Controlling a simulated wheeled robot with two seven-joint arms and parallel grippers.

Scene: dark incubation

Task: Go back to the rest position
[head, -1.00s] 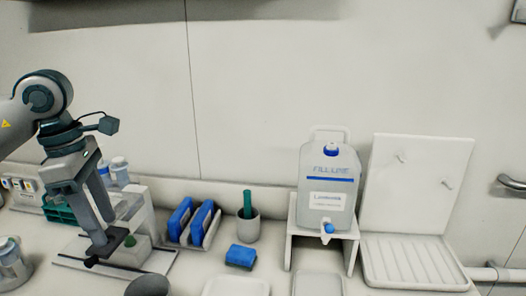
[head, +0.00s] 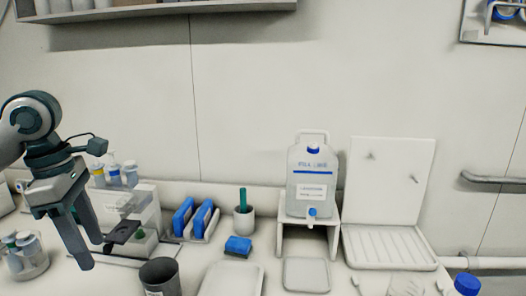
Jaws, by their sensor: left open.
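My left gripper (head: 97,252) shows at the left of the head view, hanging from my left arm with its fingers pointing down. Its two fingers are apart with nothing between them. It is above the left part of the bench, in front of a white stand (head: 143,208). My right gripper is not in the view.
A jug (head: 311,190) sits on a riser, beside a drying rack (head: 388,246). A shelf (head: 170,8) hangs above.

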